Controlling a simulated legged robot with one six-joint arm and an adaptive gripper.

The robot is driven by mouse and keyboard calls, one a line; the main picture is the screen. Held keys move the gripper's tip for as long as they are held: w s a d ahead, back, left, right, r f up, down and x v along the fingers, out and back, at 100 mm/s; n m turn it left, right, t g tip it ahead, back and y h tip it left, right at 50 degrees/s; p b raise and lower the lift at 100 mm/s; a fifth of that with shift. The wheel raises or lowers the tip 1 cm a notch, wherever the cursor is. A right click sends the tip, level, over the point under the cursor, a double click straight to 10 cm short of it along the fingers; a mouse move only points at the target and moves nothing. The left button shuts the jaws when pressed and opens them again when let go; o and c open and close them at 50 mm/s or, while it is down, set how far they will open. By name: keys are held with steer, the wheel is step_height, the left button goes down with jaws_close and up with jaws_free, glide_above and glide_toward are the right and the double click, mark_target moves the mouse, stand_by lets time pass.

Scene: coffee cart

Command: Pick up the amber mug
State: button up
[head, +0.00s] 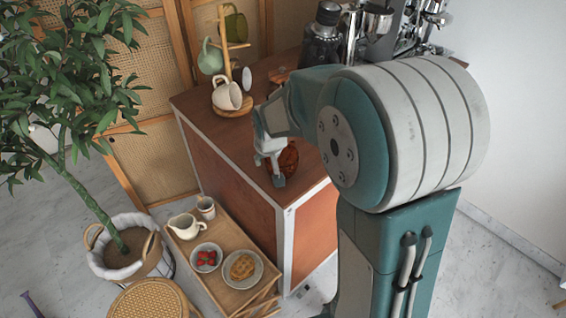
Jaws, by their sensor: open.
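A dark amber-brown, ribbed rounded object (289,157), which looks like the amber mug, is at the front part of the brown cart top (235,132). My gripper (273,165) is right beside it on its left side in the picture, pointing down. The gripper is open. One finger overlaps the object's lower left in the picture. I cannot tell whether the fingers touch it or are around it. My arm hides the cart top to the right, and the object's handle cannot be made out.
A wooden mug tree (226,52) holds a cream mug (228,95), a pale green mug (210,59) and an olive mug (236,24). Coffee machines (385,25) stand at the back. A low wooden trolley (228,240) with dishes stands below left, beside a potted plant (125,245).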

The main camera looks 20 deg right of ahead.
jaws_close()
steer(key=shift+r, duration=0.55)
step_height(320, 180, up, 2)
steer(key=shift+r, duration=0.2)
steer(key=s+d+r, duration=0.5)
steer(key=s+r, duration=0.4)
steer(key=s, duration=0.4)
steer(key=shift+d+r, duration=0.2)
steer(key=shift+r, duration=0.1)
